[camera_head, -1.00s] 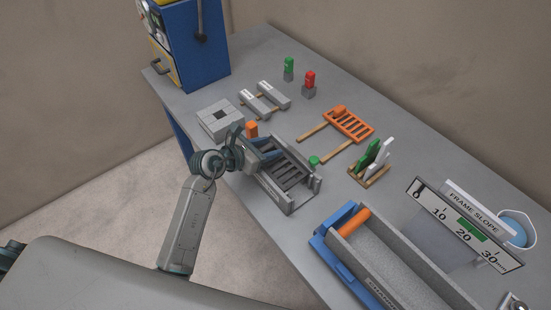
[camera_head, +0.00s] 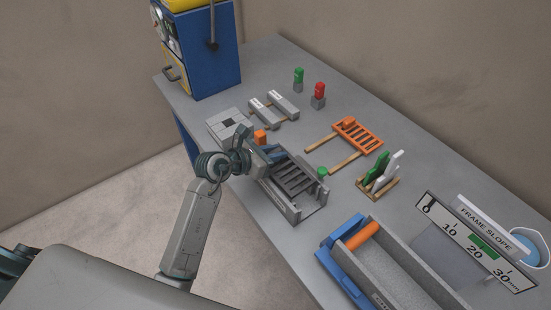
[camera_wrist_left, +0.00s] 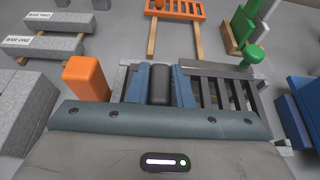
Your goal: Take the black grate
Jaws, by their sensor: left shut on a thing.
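The black grate (camera_head: 296,180) is a dark slatted panel in or just over a grey open frame (camera_head: 297,214) near the table's front edge. My left gripper (camera_head: 272,154) is at the grate's far left end. In the left wrist view, its two blue fingers are shut on a dark rounded handle (camera_wrist_left: 160,85), with the slats of the grate (camera_wrist_left: 228,92) to the right. I cannot tell whether the grate is clear of the frame. My right gripper is not in view.
An orange block (camera_head: 260,137) and a green knob (camera_head: 322,173) stand close to the frame. An orange grate (camera_head: 357,134) lies on wooden strips behind. A blue-and-grey trough (camera_head: 385,265) is at the right, and a blue machine (camera_head: 208,55) at the far left.

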